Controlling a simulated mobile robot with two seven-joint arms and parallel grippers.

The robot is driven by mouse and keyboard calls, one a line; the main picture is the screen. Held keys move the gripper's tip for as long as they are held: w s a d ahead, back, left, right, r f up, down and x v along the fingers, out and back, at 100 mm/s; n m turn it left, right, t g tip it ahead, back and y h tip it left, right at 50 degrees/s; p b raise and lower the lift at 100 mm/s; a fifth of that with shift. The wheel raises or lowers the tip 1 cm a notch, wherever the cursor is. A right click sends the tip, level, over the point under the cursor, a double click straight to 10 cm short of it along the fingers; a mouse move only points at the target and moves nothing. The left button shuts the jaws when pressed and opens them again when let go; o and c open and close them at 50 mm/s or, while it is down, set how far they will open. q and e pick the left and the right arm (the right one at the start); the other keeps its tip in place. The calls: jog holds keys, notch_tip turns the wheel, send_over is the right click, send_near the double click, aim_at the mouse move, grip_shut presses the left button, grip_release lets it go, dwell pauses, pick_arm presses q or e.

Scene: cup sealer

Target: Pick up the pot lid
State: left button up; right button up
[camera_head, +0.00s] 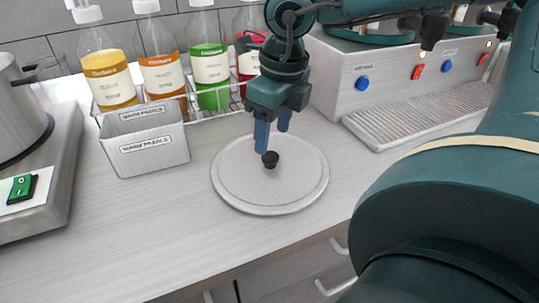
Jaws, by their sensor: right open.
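The pot lid (243,184) is a round, pale grey disc with a small black knob (270,160) at its middle. It lies flat on the counter in the centre of the head camera view. My right gripper (271,138) points down over the lid, with its two blue fingers apart. The fingertips are close to the knob, just behind and above it in the picture. I cannot tell whether they touch it. Nothing is held between them. My left gripper does not show.
A grey bin (147,142) stands left of the lid. Behind it, a wire rack (218,102) holds several syrup bottles. A machine with a drip tray (415,112) stands right, a pot on a cooker (38,170) left. The counter front (150,235) is clear.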

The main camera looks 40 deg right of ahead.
aim_at(270, 155)
jog(key=f, duration=0.3)
jog(key=w+f, duration=0.1)
jog(key=f, duration=0.1)
jog(key=shift+d+f, duration=0.1)
jog(key=shift+f, duration=0.2)
jog(key=shift+c, duration=0.2)
jog(key=shift+r, duration=0.1)
grip_shut()
